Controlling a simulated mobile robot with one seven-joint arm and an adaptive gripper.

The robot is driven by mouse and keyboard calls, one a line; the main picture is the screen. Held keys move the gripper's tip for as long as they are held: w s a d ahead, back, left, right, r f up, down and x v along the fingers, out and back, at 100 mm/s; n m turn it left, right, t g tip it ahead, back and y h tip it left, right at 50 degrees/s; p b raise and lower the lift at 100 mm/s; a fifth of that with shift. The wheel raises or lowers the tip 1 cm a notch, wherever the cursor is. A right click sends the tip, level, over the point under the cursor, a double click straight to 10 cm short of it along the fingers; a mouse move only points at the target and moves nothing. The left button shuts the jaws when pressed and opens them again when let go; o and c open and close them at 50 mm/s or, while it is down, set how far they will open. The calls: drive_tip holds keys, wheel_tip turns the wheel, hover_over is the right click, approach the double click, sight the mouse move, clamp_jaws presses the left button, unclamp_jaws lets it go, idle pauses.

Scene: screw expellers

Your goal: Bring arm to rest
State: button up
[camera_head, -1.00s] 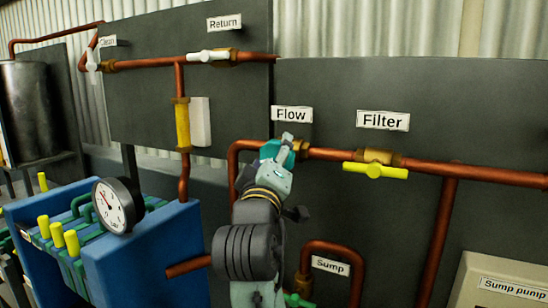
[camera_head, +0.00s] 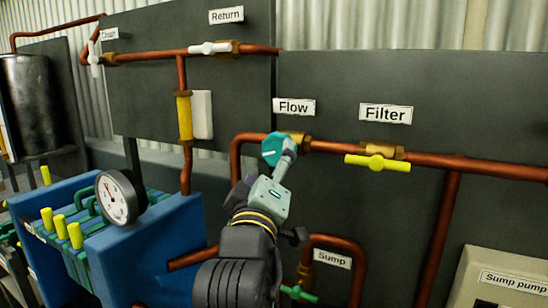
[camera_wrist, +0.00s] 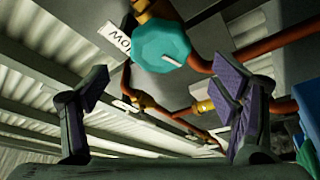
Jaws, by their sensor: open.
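My gripper (camera_head: 268,175) is in front of the teal Flow valve knob (camera_head: 275,148), slightly below it in the head view. One grey finger overlaps the knob's right side in that view. In the wrist view my gripper (camera_wrist: 168,100) is open, with its two purple-padded fingers wide apart and nothing between them. The teal knob also shows in the wrist view (camera_wrist: 162,46), beyond the fingertips and toward the top. My dark arm reaches up from the bottom of the head view.
Copper pipes (camera_head: 462,164) run along the dark panels (camera_head: 350,90). A yellow Filter handle (camera_head: 377,163) is right of the Flow valve, and a green Sump handle (camera_head: 298,294) is below. A blue press (camera_head: 150,243) with a gauge (camera_head: 117,199) stands left.

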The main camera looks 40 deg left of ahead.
drive_tip(key=shift+s+d+f, duration=0.15)
drive_tip(key=shift+s+d, duration=0.1)
drive_tip(key=shift+s, duration=0.1)
idle(0.4)
